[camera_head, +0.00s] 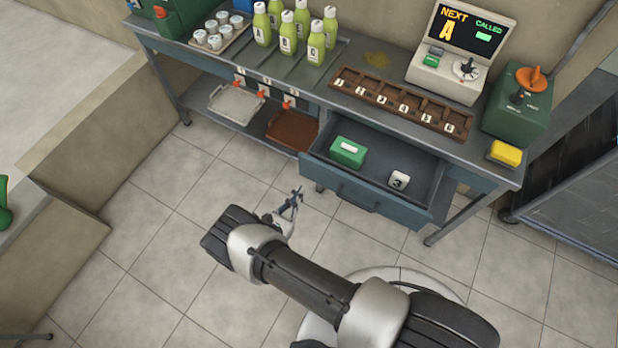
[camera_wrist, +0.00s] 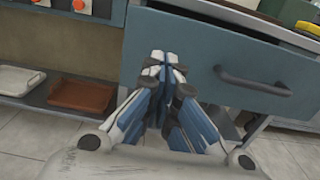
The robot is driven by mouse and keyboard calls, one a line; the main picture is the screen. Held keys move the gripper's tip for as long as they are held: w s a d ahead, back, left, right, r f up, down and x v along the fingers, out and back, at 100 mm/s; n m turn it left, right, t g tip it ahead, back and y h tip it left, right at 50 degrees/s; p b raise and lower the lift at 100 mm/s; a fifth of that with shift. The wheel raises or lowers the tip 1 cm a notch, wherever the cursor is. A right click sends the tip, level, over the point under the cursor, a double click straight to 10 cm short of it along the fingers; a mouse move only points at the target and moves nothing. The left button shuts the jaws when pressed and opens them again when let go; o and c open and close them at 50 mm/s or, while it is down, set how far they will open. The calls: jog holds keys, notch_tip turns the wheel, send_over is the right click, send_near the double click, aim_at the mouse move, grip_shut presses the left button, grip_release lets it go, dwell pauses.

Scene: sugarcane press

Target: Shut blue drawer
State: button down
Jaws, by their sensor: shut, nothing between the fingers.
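The blue drawer (camera_head: 365,190) under the counter is pulled out, with its inside open to view. A green box (camera_head: 348,151) and a small white block (camera_head: 399,181) lie in it. In the wrist view the drawer's blue front (camera_wrist: 225,50) faces me, with a dark bar handle (camera_wrist: 253,81) on it. My gripper (camera_head: 297,192) is shut and empty, in front of the drawer and toward its left end. In the wrist view my gripper's fingertips (camera_wrist: 165,58) overlap the left part of the drawer front, left of the handle. I cannot tell whether they touch it.
The metal counter (camera_head: 375,105) holds several green bottles (camera_head: 302,32), a brown slotted rack (camera_head: 400,103), a display machine (camera_head: 462,50) and a yellow sponge (camera_head: 505,153). A white tray (camera_head: 236,103) and a brown tray (camera_head: 292,130) sit on the lower shelf. The tiled floor in front is clear.

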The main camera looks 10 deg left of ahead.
aim_at(314, 171)
jog(key=b+x, duration=0.1)
jog(key=x, duration=0.6)
jog(key=shift+d, duration=0.1)
